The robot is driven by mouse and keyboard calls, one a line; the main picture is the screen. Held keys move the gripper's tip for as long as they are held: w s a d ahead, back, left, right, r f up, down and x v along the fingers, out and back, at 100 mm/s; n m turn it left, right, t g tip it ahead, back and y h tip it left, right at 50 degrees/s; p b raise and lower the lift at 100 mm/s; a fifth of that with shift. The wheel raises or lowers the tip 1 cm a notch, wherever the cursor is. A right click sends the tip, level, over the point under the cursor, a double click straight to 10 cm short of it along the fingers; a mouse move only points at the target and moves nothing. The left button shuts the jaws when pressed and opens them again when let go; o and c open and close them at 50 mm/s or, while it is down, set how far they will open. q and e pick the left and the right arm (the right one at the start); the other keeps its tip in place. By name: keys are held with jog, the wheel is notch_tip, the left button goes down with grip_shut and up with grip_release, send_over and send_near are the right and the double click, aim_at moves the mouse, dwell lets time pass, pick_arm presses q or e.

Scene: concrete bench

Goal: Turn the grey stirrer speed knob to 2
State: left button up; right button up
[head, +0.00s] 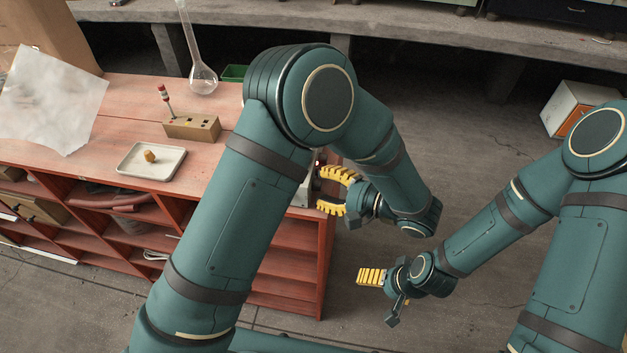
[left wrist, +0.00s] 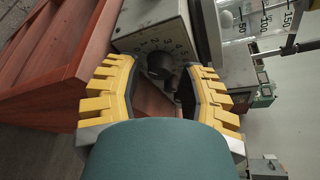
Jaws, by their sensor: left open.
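In the left wrist view the knob (left wrist: 160,64) looks dark grey and round, on the pale front panel of the stirrer (left wrist: 135,18), with a printed number scale around it. Which number it points at I cannot read. My left gripper (left wrist: 158,90) is open, its yellow ribbed fingers on either side of the view with the knob showing between and beyond them. I see no clear contact. In the head view my left gripper (head: 338,190) is at the bench's right end, and my arm hides most of the stirrer. My right gripper (head: 378,290) hangs away from the bench; its opening is unclear.
On the red-brown bench (head: 110,105) are a white tray (head: 132,172) with a small tan object (head: 150,156), a wooden block (head: 192,128) with a red-topped tool, a glass flask (head: 203,78) and a crumpled sheet (head: 50,95). Open floor lies right of the bench.

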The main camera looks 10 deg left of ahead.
pick_arm(q)
jog(key=shift+w+a+f, duration=0.1)
jog(key=shift+a, duration=0.3)
pick_arm(e)
jog(key=shift+w+a, duration=0.15)
jog(key=shift+a, duration=0.2)
pick_arm(q)
grip_shut()
jog(key=shift+r+m+g+p, duration=0.2)
jog(key=shift+m+g+p, duration=0.1)
jog(key=shift+m+p, duration=0.35)
jog(key=shift+w+f+m+g+h+p, duration=0.1)
jog(key=shift+m+g+h+p, duration=0.2)
jog(key=shift+m+p, duration=0.15)
pick_arm(e)
jog(key=shift+s+r, duration=0.2)
jog(key=shift+r, duration=0.9)
pick_arm(q)
grip_release()
